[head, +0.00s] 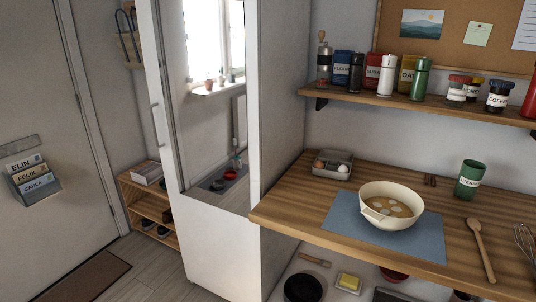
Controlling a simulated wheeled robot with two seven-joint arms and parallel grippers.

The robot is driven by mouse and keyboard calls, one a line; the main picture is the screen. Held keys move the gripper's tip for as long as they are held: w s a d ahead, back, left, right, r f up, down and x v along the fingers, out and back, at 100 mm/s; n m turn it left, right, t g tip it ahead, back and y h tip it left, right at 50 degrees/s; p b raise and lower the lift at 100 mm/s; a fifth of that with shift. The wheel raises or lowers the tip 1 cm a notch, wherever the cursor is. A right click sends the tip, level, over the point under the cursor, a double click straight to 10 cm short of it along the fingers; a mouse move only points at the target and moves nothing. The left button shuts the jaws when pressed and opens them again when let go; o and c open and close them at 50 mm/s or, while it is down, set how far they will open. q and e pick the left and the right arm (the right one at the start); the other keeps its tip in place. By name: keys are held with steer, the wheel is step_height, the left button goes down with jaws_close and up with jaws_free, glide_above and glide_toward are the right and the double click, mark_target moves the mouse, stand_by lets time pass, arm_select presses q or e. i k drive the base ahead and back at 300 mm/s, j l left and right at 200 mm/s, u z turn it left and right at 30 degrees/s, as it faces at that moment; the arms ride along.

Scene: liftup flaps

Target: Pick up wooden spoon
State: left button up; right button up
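The wooden spoon (481,248) lies flat on the wooden counter (283,205), to the right of the blue mat. Its bowl end points to the back and its handle runs toward the front edge. Nothing covers it. Neither of my grippers shows in the head view.
A cream bowl (372,217) with liquid and pale round pieces stands on a blue mat (343,228). A whisk (525,243) lies right of the spoon, and a green utensil cup (468,179) stands behind it. A shelf (440,104) with jars hangs above. A tall mirrored cabinet (215,240) stands left.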

mark_target(473, 223)
steer(key=z, duration=1.55)
steer(key=i+j+z, duration=0.4)
steer(key=i, duration=0.25)
steer(key=j, duration=0.1)
